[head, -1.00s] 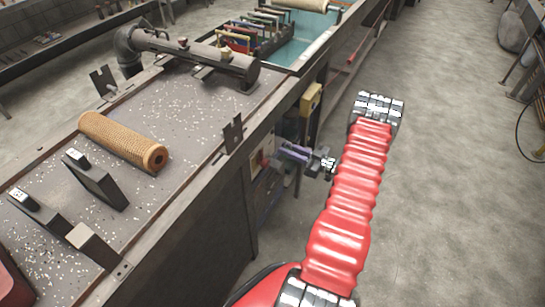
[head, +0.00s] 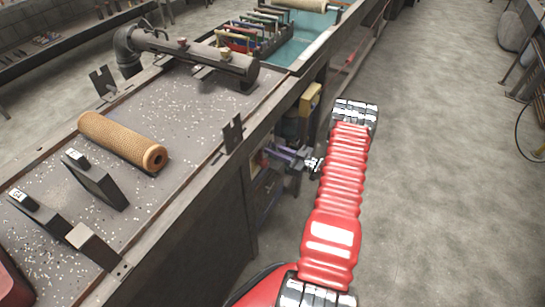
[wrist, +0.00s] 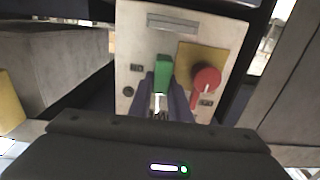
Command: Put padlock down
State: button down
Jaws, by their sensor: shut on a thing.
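The padlock (wrist: 164,74) appears as a green block at the tips of my gripper (wrist: 164,88) in the wrist view. The two purple-grey fingers are shut on its near end. A pale bit shows between the fingers below it; I cannot tell whether it is the shackle. Behind the padlock is a pale panel with a red rotary handle (wrist: 205,79) on a yellow plate, just to the right. I cannot tell whether the padlock touches the panel. In the head view my gripper (head: 271,152) is beside the bench's side, and the padlock is too small to make out.
The bench (head: 200,125) holds a mesh tube (head: 122,141) and black stands. A yellow box (head: 310,99) is on the bench's side above my gripper. A rack of coloured padlocks or clamps (head: 255,35) is at the back. The floor to the right is clear.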

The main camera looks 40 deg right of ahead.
notch_tip(320, 180, down, 3)
jog(key=shift+r, duration=0.1)
jog(key=shift+w+f, duration=0.15)
jog(key=shift+f, duration=0.3)
jog(key=c, duration=1.6)
grip_release()
jog(key=shift+f, duration=0.1)
jog(key=shift+c, duration=0.2)
jog(key=v, duration=1.2)
jog(key=shift+a, duration=0.1)
